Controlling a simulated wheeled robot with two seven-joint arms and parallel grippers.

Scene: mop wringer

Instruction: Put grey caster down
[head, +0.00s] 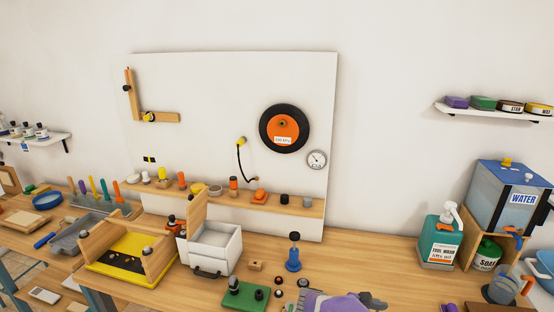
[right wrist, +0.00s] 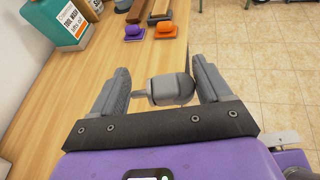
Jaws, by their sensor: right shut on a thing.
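My right gripper (right wrist: 165,90) is shut on the grey caster (right wrist: 172,88) in the right wrist view. The caster has a rounded grey body with a thin stem sticking out to the left, and it lies sideways between the two fingers. Wooden tabletop shows beneath it; I cannot tell how high it is held. In the head view my purple right gripper (head: 374,301) is at the bottom edge, and the caster is not clearly told apart from the grey fingers. My left gripper is in neither view.
A green block (head: 245,295) with dark round pieces stands left of my right gripper. A white box (head: 211,248) with an open wooden lid and a blue stand (head: 293,262) are behind. The table (head: 365,260) behind my gripper is clear.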

